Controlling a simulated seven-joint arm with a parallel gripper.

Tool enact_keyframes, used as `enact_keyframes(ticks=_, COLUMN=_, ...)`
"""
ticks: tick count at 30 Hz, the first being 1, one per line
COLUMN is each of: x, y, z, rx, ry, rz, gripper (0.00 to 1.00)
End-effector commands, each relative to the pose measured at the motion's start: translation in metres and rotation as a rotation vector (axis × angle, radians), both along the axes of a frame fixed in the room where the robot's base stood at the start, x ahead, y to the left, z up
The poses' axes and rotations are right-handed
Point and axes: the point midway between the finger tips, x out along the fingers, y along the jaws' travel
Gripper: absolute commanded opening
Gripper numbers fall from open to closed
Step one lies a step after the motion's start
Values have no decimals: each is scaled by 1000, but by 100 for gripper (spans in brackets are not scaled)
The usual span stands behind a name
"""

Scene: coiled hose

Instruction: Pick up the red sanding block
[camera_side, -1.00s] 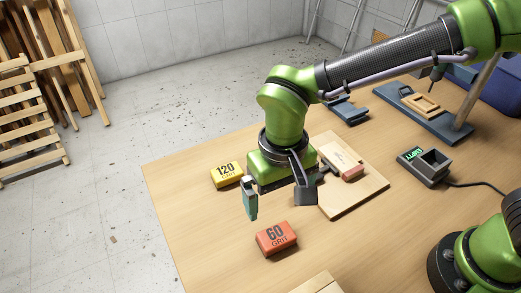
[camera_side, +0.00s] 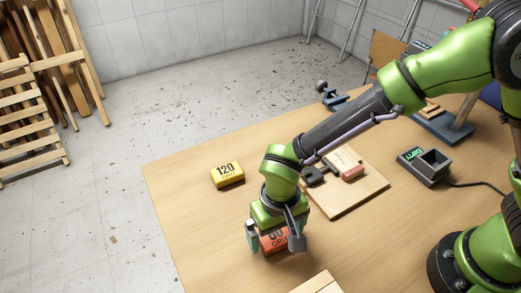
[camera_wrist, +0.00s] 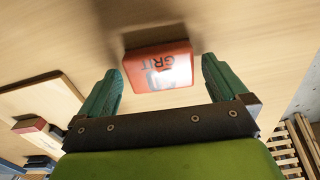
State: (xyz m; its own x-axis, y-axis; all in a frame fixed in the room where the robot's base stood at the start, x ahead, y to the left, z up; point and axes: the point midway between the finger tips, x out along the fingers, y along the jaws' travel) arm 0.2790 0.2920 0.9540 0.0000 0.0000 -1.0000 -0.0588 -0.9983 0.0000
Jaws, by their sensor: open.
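The red sanding block (camera_side: 271,243), marked 60 GRIT, lies on the wooden table; my gripper hides part of its top in the side view. In the wrist view the red block (camera_wrist: 158,66) lies just beyond the fingertips, roughly centred between them. My gripper (camera_side: 273,242) is open and empty, pointing down over the block, one finger at each side. Its two teal fingers (camera_wrist: 162,80) stand apart in the wrist view. I cannot tell whether the fingertips reach down beside the block.
A yellow 120 grit block (camera_side: 228,175) lies at the back left of the red one. A wooden board (camera_side: 358,196) with a small reddish block (camera_side: 352,171) lies to the right. A grey device (camera_side: 426,165) with a green display stands farther right.

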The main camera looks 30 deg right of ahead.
Motion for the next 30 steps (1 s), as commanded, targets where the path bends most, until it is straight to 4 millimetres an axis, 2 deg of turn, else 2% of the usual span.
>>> enact_keyframes(ticks=4, x=0, y=0, z=0, rx=0, ry=0, rz=0, gripper=98)
enact_keyframes(ticks=14, x=0, y=0, z=1, rx=0, ry=0, rz=0, gripper=48)
enact_keyframes(ticks=23, x=0, y=0, z=3, rx=1, ry=-1, rz=1, gripper=47)
enact_keyframes(ticks=30, x=1, y=1, z=24, rx=4, ry=-3, rz=-1, gripper=47)
